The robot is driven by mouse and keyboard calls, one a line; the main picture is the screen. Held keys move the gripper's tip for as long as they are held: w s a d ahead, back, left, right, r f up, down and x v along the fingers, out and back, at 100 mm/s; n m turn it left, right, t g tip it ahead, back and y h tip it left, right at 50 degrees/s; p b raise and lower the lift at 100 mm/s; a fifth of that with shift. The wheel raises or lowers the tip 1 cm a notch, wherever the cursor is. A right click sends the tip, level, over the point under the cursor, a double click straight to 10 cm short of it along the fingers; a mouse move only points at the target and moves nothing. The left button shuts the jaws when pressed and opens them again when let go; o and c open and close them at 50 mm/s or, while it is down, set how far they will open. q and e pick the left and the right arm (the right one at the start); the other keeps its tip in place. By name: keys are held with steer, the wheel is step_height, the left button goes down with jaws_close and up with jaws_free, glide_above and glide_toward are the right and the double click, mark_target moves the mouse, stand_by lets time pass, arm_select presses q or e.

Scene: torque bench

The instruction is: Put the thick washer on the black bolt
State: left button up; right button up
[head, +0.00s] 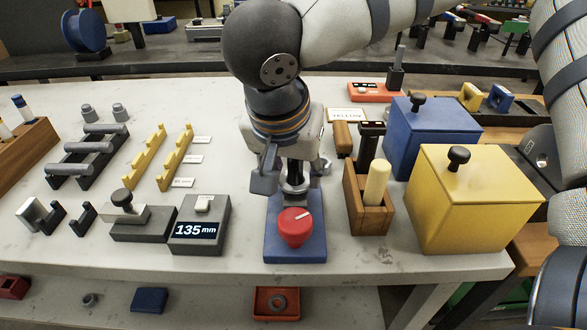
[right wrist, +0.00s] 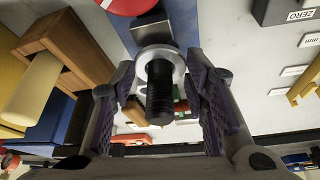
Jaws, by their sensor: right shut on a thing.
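The black bolt (right wrist: 160,95) is threaded and rises from the blue base (head: 312,246) that carries a red knob (head: 295,226). The thick washer (right wrist: 160,56) is a silver ring. In the right wrist view it sits around the bolt's shaft, and the bolt's end sticks out through it towards the camera. My right gripper (head: 292,185) points down over the blue base behind the red knob. Whether the washer rests on a surface below is hidden. My left gripper is not in view.
Right of the blue base stand a wooden holder (head: 369,207) and a yellow box (head: 470,210), with a blue box (head: 430,140) behind. On the left are a 135 mm display (head: 198,231) and yellow racks (head: 173,158). A red tray (head: 262,304) is below the bench's front edge.

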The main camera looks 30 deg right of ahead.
steer(key=o, duration=1.3)
steer(key=v, duration=1.2)
steer(key=shift+d, duration=0.1)
